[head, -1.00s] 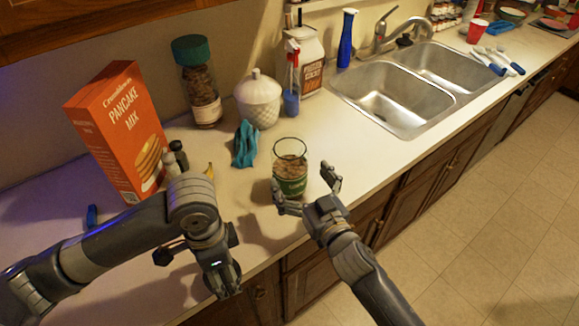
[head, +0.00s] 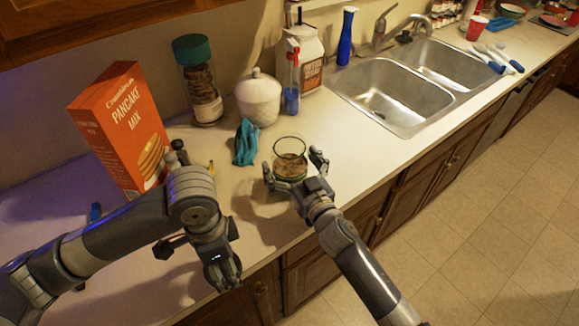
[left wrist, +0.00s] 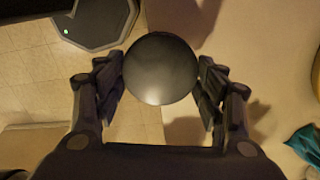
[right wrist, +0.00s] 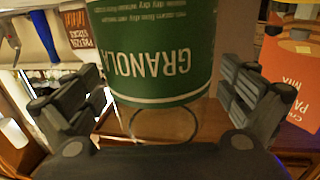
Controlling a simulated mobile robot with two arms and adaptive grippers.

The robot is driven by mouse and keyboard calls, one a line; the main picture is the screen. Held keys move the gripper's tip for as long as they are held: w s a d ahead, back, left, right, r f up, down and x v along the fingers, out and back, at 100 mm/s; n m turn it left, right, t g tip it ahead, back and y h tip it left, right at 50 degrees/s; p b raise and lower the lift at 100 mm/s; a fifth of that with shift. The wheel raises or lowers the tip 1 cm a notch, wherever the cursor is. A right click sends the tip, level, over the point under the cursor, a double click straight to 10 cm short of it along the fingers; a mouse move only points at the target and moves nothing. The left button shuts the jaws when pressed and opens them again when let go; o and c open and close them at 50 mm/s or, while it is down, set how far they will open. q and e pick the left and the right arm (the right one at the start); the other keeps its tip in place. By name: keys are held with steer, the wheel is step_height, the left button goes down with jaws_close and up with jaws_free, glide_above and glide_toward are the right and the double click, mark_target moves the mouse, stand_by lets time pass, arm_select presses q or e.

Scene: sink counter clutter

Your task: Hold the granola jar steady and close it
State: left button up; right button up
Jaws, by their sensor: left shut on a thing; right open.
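The granola jar (head: 290,150) is a clear glass with brown granola, its top open, standing on the counter near the front edge. Its green label, reading GRANOLA upside down, fills the top of the right wrist view (right wrist: 155,60). My right gripper (head: 293,170) is open, with one finger on each side of the jar; gaps show beside the glass. My left gripper (head: 222,284) points down near the counter's front edge, left of the jar. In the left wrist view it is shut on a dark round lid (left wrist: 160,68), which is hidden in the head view.
Behind the jar are a turquoise cloth (head: 246,143), a white lidded pot (head: 258,99) and a jar with a green lid (head: 199,85). A pancake mix box (head: 120,130) stands at the left. The sink (head: 400,95) is at the right.

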steer(key=c, duration=1.5)
steer(key=shift+r, duration=0.1)
steer(key=shift+c, duration=0.3)
steer(key=shift+r, duration=0.6)
arm_select(q)
steer(key=shift+f, duration=0.1)
step_height(320, 180, down, 3)
steer(key=b, duration=0.3)
steer(key=shift+f+b, duration=0.25)
steer(key=shift+b, duration=0.15)
arm_select(e)
steer(key=s+d+r, duration=0.3)
steer(key=s+d, duration=0.6)
steer(key=s, duration=0.4)
steer(key=shift+d+r, duration=0.2)
steer(key=shift+r, duration=0.2)
